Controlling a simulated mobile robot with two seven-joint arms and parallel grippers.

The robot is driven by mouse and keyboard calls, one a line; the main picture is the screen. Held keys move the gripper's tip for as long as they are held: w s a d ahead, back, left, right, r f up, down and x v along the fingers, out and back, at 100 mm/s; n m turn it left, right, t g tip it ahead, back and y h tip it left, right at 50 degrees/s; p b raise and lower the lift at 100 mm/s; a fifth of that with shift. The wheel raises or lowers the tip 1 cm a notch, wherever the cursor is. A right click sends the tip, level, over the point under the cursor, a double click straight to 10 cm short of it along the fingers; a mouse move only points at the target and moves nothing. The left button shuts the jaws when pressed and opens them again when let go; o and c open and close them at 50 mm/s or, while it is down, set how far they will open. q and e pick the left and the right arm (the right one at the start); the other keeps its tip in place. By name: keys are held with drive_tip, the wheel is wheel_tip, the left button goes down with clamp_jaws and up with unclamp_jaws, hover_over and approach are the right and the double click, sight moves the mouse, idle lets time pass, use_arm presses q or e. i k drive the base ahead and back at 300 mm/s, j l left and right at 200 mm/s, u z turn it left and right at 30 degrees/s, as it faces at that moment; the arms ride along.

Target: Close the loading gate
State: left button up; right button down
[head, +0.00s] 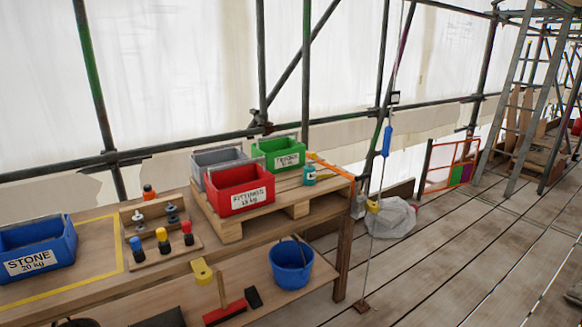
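An orange barred frame (436,166), which looks like the loading gate, stands upright at the deck's outer side, right of centre in the head view. A dark post stands at its left end, and small green and purple panels show at its lower right. I cannot tell from this view whether it is open or closed, and no latch can be made out. Neither of my grippers shows in the head view.
A workbench (180,270) at left bears a blue stone bin (40,250), a red bin (240,190), a green bin (279,153) and a blue bucket (291,264). A hanging line, a grey sack (392,218) and a ladder (520,110) stand beyond. The plank deck (440,265) at right is clear.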

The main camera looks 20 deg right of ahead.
sight(467, 172)
drive_tip(key=i+l+z, duration=0.2)
drive_tip(key=l+z, duration=0.2)
drive_tip(key=i+l+z, duration=0.25)
drive_tip(key=z, duration=0.15)
drive_tip(key=i+l+z, duration=0.4)
drive_tip(key=i+z, duration=0.25)
drive_tip(key=z, duration=0.15)
drive_tip(key=i+l+z, duration=0.1)
drive_tip(key=i+z, duration=0.2)
drive_tip(key=i, duration=5.5)
drive_tip(key=i+u, duration=0.3)
drive_tip(key=i, duration=0.2)
drive_tip(key=i+l+u, duration=0.3)
drive_tip(key=i, duration=0.15)
drive_tip(key=i+l+u, duration=0.15)
drive_tip(key=i+u, duration=0.15)
drive_tip(key=i, duration=0.2)
